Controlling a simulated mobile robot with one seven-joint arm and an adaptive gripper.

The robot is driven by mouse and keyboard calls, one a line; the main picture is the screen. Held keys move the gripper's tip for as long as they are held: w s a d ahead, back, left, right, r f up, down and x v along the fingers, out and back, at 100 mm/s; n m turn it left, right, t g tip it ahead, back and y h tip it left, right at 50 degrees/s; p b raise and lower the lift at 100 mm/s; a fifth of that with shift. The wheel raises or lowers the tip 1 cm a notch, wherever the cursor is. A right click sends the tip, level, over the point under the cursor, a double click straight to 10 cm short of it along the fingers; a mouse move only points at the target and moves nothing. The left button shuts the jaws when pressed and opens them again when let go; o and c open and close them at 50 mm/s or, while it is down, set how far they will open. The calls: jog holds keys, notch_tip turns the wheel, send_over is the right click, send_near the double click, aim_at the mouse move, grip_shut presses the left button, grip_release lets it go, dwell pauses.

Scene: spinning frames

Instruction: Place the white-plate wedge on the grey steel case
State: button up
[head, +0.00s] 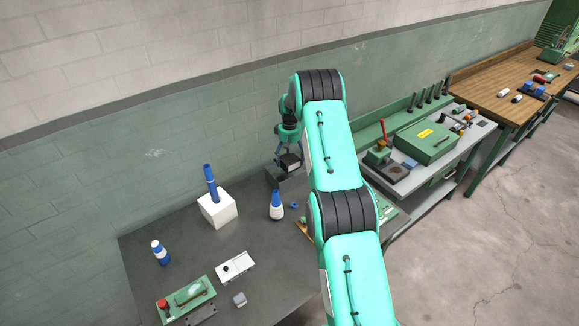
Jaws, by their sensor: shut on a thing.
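My gripper (288,149) is at the far end of the dark table in the head view, pointing down. It is shut on a small dark block with a pale face, which looks like the white-plate wedge (290,162). A dark grey box, likely the grey steel case (278,177), stands on the table just below the wedge. The wedge overlaps the box in the picture, and I cannot tell whether they touch. My arm hides the right side of the case.
The wall is close behind.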

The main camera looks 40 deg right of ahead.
aim_at(290, 155)
jog(key=shift+f, duration=0.6)
jog(key=shift+f+p, duration=0.55)
jog(key=shift+f, duration=1.5)
jog(key=shift+f, duration=0.1)
jog(key=shift+f, duration=0.15)
jog(key=o, duration=1.3)
jog(key=shift+o, duration=0.2)
jog(key=shift+r, duration=0.25)
notch_tip(290, 155, up, 12)
jog(key=shift+f+b, duration=0.1)
jog(key=shift+b, duration=0.9)
